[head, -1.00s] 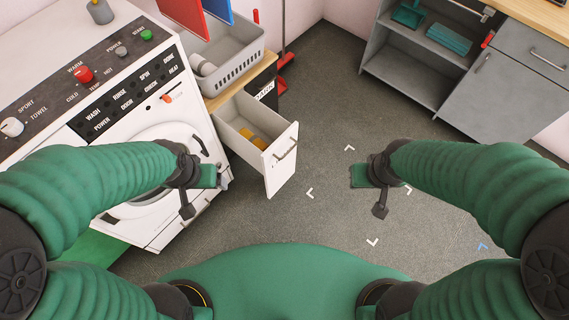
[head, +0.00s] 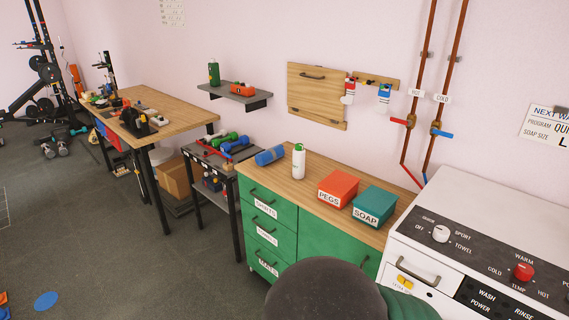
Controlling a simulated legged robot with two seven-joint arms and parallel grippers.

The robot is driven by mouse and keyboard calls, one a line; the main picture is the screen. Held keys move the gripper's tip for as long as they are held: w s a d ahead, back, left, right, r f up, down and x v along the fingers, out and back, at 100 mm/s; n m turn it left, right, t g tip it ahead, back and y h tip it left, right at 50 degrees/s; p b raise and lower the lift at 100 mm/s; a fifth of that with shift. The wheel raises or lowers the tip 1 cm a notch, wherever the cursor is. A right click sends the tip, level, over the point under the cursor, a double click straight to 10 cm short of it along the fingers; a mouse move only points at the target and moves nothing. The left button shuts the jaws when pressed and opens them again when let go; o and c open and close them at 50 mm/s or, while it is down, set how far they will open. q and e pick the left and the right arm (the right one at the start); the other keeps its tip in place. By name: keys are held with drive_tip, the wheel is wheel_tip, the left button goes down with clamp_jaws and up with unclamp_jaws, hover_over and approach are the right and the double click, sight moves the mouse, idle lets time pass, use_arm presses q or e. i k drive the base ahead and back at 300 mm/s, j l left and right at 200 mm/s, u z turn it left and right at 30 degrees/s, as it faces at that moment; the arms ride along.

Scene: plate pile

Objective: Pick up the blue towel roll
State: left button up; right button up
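A blue roll (head: 270,155), which looks like the towel roll, lies on its side at the back left end of the wooden counter top (head: 318,213). The counter stands on a green drawer cabinet (head: 266,226). A white bottle with a green cap (head: 298,161) stands just right of the roll, with a small gap. Nothing holds the roll. Neither of my grippers is in view. Only a dark joint and a green link of my arm show at the bottom edge, covering the cabinet's lower right part.
An orange PEGS box (head: 338,189) and a teal SOAP box (head: 374,207) stand on the counter's right half. The washing machine (head: 487,225) is at right. A rack with dumbbells (head: 222,165) and a workbench (head: 158,108) are left. Open floor (head: 110,235) lies front left.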

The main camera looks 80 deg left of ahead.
sight(271, 155)
drive_tip(key=u, duration=2.7)
drive_tip(key=i+j+u, duration=0.15)
drive_tip(key=i, duration=0.45)
drive_tip(key=i+j+u, duration=0.1)
drive_tip(key=i, duration=0.5)
